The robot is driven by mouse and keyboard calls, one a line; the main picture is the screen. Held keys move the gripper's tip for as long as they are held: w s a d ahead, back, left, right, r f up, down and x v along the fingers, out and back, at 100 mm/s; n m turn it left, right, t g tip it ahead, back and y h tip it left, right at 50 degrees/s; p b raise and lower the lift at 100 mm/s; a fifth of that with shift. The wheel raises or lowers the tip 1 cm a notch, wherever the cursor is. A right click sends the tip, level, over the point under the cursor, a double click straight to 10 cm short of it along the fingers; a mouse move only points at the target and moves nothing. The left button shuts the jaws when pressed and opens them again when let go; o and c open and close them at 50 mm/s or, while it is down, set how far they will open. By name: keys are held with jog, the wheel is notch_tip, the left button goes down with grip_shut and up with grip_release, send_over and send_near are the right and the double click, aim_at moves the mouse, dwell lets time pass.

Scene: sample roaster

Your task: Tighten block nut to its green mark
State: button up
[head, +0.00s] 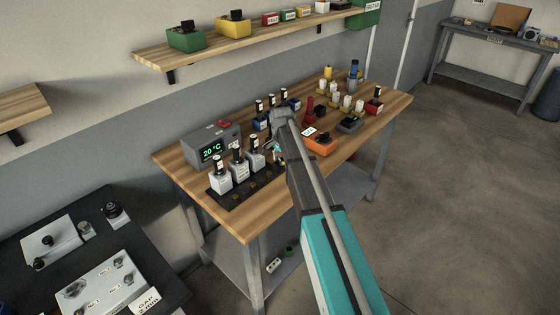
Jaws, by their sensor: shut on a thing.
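I cannot pick out the block nut or a green mark for certain. A pale grey block (106,284) with several small dark fittings lies on the dark bench at lower left, beside a "GAP 2 mm" sign (147,302). No green mark can be made out on it.
A shelf (215,55) hangs above. The floor at right is clear.

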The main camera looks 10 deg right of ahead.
jog(key=shift+s, duration=0.15)
jog(key=o, duration=1.1)
jog(key=shift+r, duration=0.15)
